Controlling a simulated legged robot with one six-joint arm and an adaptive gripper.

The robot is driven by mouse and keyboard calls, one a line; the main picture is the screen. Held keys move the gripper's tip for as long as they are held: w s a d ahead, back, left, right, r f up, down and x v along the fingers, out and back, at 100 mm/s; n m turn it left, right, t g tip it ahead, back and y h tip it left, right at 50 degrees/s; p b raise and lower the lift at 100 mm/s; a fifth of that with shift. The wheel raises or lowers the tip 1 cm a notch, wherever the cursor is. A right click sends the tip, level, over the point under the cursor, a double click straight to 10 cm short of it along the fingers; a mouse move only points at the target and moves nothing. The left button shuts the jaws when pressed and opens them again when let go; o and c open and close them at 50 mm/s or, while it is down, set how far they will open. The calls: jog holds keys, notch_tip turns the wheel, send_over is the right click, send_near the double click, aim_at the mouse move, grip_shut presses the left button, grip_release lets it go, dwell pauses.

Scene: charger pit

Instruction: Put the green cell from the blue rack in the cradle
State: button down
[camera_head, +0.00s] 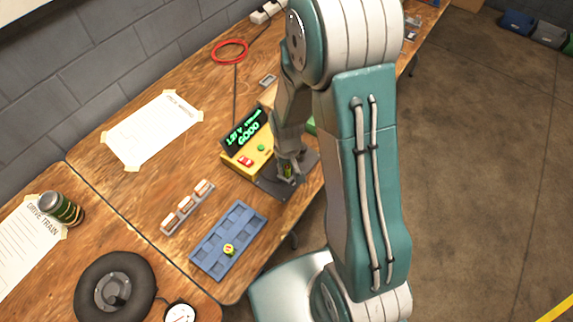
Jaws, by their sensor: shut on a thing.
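My gripper (290,166) is over the dark cradle plate (268,187) in front of the yellow tester. It is shut on a small cell (286,171) with green on it, which looks upright at the cradle. The fingers partly hide it, so I cannot tell whether it is seated. The blue rack (210,262) lies nearer me on the wooden bench. One yellow-green cell with a reddish middle (229,249) stands in it, and its other pockets look empty. The tester (247,160) has a lit green display reading GOOD.
A black wheel (112,287), a dark green can (60,208) and a dial gauge (180,314) are at lower left. A paper sheet (152,128) and a red ring (230,51) lie farther back.

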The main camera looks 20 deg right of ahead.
jog(key=shift+f, duration=0.5)
dwell(0.8)
jog(key=shift+c, duration=2)
grip_release()
jog(key=shift+r, duration=0.1)
jog(key=shift+r, duration=3.4)
jog(key=shift+r, duration=0.1)
